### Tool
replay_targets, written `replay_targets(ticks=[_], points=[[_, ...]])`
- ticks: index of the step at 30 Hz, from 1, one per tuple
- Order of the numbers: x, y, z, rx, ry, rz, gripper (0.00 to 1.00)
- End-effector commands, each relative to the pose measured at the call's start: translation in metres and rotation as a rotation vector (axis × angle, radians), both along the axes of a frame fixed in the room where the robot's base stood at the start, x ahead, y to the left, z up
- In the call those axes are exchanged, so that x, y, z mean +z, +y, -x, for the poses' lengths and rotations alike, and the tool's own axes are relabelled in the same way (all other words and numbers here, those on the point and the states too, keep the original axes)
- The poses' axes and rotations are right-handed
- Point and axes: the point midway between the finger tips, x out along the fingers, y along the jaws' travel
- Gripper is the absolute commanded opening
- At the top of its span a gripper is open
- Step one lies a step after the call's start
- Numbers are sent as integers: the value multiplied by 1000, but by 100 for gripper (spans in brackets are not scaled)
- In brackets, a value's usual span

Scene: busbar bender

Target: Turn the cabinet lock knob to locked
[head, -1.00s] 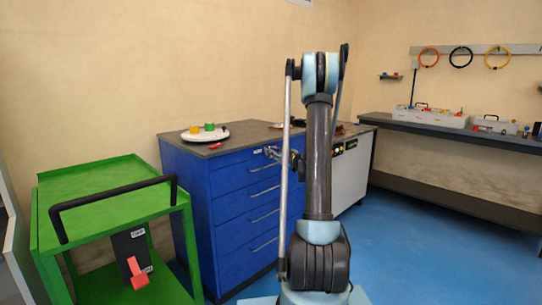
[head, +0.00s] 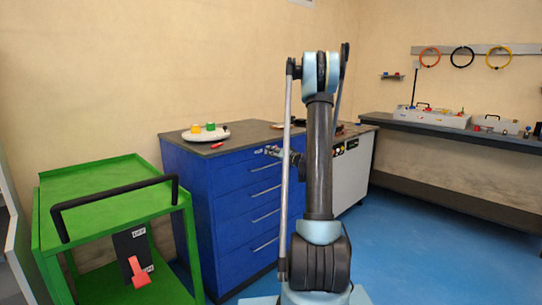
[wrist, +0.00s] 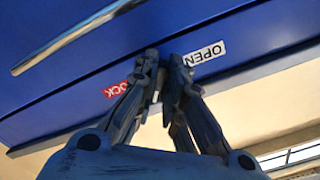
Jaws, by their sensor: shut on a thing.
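The blue cabinet (head: 232,210) stands left of my arm in the head view, with several drawers. Its lock knob is hidden behind the fingertips of my gripper (wrist: 164,66), which are shut at the cabinet front in the wrist view. A red LOCK label (wrist: 115,90) lies just left of the fingertips and is partly covered. A white OPEN label (wrist: 205,53) lies just right of them. I cannot see which way the knob points. In the head view my gripper (head: 272,151) is small at the cabinet's upper front, partly behind my arm.
A drawer handle (wrist: 75,38) crosses the upper left of the wrist view. A green cart (head: 110,195) with a black rail and red lever stands at left. A plate (head: 205,134) with coloured pieces is on the cabinet top. Blue floor is free at right.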

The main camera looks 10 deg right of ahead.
Motion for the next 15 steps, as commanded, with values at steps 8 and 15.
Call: replay_targets(ticks=[8, 15], points=[[1, -3, -2, -7, 68, -94, 0], [1, -3, -2, -9, 87, -122, 0]])
